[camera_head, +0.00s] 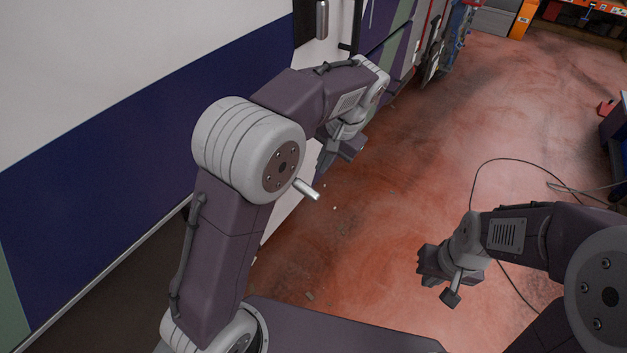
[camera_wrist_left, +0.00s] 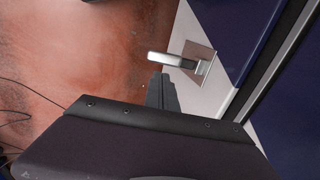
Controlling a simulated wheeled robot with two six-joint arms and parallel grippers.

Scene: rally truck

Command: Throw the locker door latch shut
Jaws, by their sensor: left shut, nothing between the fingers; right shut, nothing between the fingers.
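The latch is a silver lever on a square plate, fixed to a white panel of the truck side. In the left wrist view the latch lever (camera_wrist_left: 170,60) sticks out from its plate, away from the panel. In the head view a silver rod end (camera_head: 309,189) shows beside my left elbow, the rest hidden behind my arm; it appears to be this lever. My left gripper (camera_head: 333,156) is shut and empty near the truck side. In the left wrist view its fingers (camera_wrist_left: 160,92) are just below the lever; contact cannot be told. My right gripper (camera_head: 430,265) is shut and empty over the floor.
The truck side (camera_head: 90,125), white and dark blue, runs along the left. Another silver handle (camera_head: 322,18) is on it farther off. The red floor (camera_head: 400,180) is mostly clear, with a thin cable (camera_head: 474,195) at right.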

